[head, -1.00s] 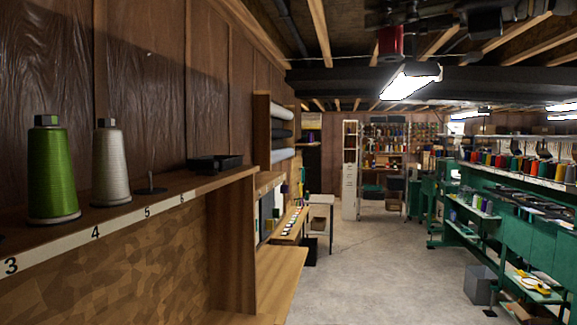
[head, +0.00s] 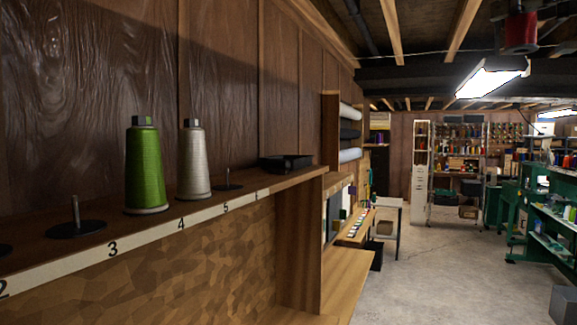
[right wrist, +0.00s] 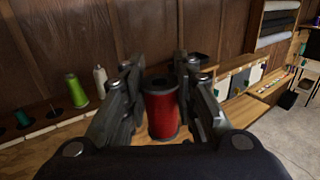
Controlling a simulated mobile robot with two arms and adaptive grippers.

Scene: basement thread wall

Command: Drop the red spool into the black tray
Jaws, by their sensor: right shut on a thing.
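The red spool (head: 521,33) hangs high at the upper right of the head view, held by my right gripper (head: 520,8), which is dark and partly cut off. In the right wrist view the red spool (right wrist: 162,115) stands between both fingers of the right gripper (right wrist: 160,80), which is shut on it. The black tray (head: 286,164) sits on the wooden shelf against the panelled wall, just past the mark 5, well left of and lower in the picture than the spool. My left gripper is not in view.
A green cone spool (head: 146,168) and a whitish cone spool (head: 195,162) stand on the numbered shelf (head: 150,222), near an empty spindle base (head: 76,222). A rack of rolls (head: 343,133) stands beyond the tray. Open floor (head: 440,275) lies to the right.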

